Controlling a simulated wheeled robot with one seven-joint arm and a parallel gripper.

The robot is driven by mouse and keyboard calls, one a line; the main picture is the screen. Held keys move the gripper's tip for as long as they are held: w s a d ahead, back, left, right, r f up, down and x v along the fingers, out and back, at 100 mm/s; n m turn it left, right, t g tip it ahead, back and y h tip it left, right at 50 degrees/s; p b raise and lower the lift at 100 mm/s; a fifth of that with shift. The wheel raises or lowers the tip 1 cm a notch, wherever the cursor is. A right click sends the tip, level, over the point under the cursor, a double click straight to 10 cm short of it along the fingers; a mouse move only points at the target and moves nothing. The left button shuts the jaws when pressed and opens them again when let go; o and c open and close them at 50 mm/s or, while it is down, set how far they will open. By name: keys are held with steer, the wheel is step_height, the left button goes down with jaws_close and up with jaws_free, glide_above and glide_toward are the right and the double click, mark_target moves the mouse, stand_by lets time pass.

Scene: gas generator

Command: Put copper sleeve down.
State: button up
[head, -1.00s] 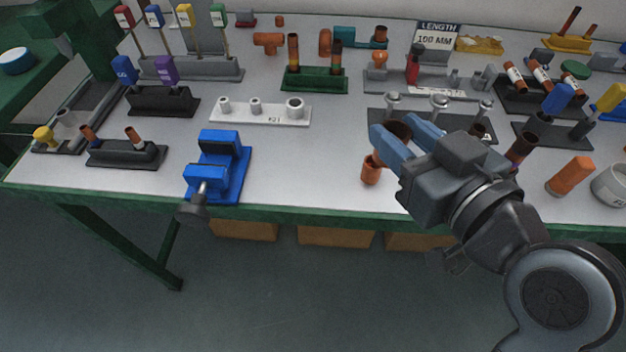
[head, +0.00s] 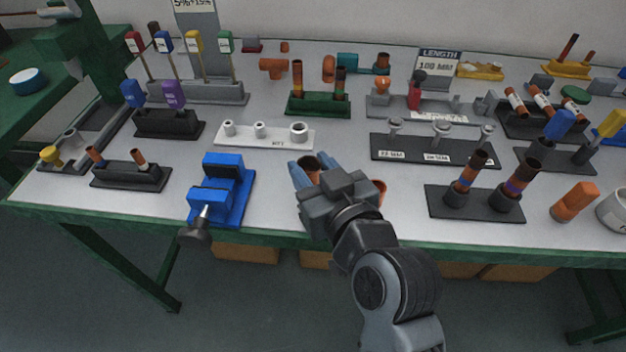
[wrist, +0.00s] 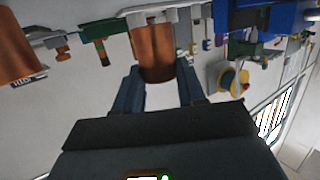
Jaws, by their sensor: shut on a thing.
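My gripper (head: 306,173) is over the front middle of the bench, to the right of the blue vise. It is shut on the copper sleeve (head: 313,162), whose dark open end shows between the blue fingers. In the wrist view the sleeve (wrist: 152,50) is a brown copper cylinder between the two fingertips of my gripper (wrist: 160,84). My gripper hides much of the sleeve in the head view. I cannot tell whether its lower end touches the bench.
The blue vise (head: 222,190) stands to the left. An orange-copper piece (head: 379,190) stands just right of my gripper, partly hidden. A white holder (head: 265,135) lies behind, and a black stand (head: 475,205) with two dark tubes is to the right. Bare bench shows between vise and gripper.

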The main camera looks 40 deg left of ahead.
steer(key=shift+f, duration=1.45)
steer(key=shift+f, duration=0.1)
steer(key=shift+f+b, duration=0.15)
steer(key=shift+b, duration=0.2)
steer(key=o, duration=1.1)
steer(key=shift+c, duration=0.2)
steer(key=shift+r+p, duration=0.3)
steer(key=v, duration=1.2)
steer(key=shift+b, duration=0.35)
steer(key=shift+d, duration=0.1)
